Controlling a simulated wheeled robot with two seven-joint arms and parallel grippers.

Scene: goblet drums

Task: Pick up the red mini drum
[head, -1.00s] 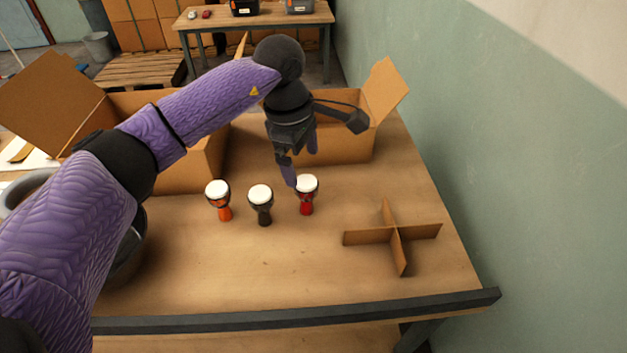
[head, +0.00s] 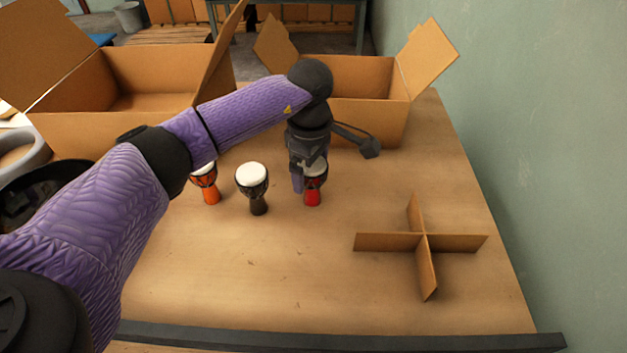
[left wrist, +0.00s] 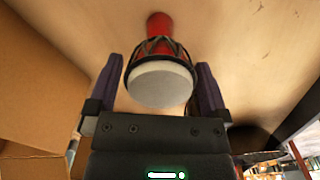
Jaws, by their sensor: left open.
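The red mini drum (head: 313,197) stands upright on the table, rightmost of three small drums, its white head partly hidden by my gripper in the head view. My left gripper (head: 306,180) is over it, pointing down. In the left wrist view the red drum (left wrist: 160,80) lies between the two open purple fingers of the gripper (left wrist: 158,88), with its white head toward the palm. The gripper is open and not closed on the drum. My right gripper is not in view.
A dark drum (head: 258,203) and an orange drum (head: 210,195) stand to the left. A cardboard cross divider (head: 420,243) stands at right. Open cardboard boxes stand behind, one left (head: 85,130) and one right (head: 390,125). The table's front (head: 240,300) is clear.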

